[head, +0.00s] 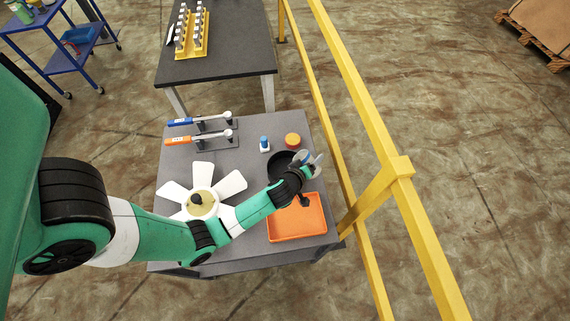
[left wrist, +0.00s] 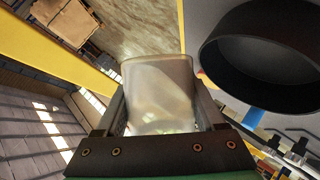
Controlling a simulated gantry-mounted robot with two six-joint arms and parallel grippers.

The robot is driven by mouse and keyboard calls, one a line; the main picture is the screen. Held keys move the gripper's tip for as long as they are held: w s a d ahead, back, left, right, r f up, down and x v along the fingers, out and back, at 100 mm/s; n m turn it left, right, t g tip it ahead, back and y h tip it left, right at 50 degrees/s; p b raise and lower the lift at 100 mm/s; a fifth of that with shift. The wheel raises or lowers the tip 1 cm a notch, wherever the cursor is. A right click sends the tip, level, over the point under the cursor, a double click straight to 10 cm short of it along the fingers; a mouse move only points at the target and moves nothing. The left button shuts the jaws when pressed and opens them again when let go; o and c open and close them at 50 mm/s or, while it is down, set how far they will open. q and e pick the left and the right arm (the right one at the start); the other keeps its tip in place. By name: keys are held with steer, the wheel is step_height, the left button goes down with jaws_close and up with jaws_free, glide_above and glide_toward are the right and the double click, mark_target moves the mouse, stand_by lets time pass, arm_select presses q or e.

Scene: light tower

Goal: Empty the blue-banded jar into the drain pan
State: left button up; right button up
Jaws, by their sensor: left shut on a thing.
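My left gripper (head: 309,162) is shut on a small jar (head: 302,156) above the right side of the table. A bluish patch shows on the jar in the head view. In the left wrist view the jar (left wrist: 160,92) is clear to whitish and sits between the two fingers; its contents and exact tilt are hard to tell. A round black pan (head: 279,161) lies just left of the jar, partly hidden by my left wrist. In the left wrist view the pan (left wrist: 222,72) is at the upper right, apart from the jar. My right gripper is not in view.
An orange tray (head: 297,232) lies in front of the black pan. A white fan (head: 231,185), an orange round container (head: 292,140), a small blue-capped bottle (head: 264,143) and tools (head: 195,138) are on the grey table. A yellow railing (head: 345,173) runs close along the right.

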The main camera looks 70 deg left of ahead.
arm_select(q)
steer(key=shift+w+d+f+n+t+h+p, duration=0.15)
steer(key=shift+f+n+t+h+p, duration=0.15)
steer(key=shift+n+t+h, duration=0.15)
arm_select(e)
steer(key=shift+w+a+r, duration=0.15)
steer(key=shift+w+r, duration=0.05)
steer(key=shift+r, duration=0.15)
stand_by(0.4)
arm_select(q)
steer(key=shift+d+f+n+t+h, duration=0.1)
steer(key=shift+f+n+t+h, duration=0.25)
steer(key=shift+n, duration=0.2)
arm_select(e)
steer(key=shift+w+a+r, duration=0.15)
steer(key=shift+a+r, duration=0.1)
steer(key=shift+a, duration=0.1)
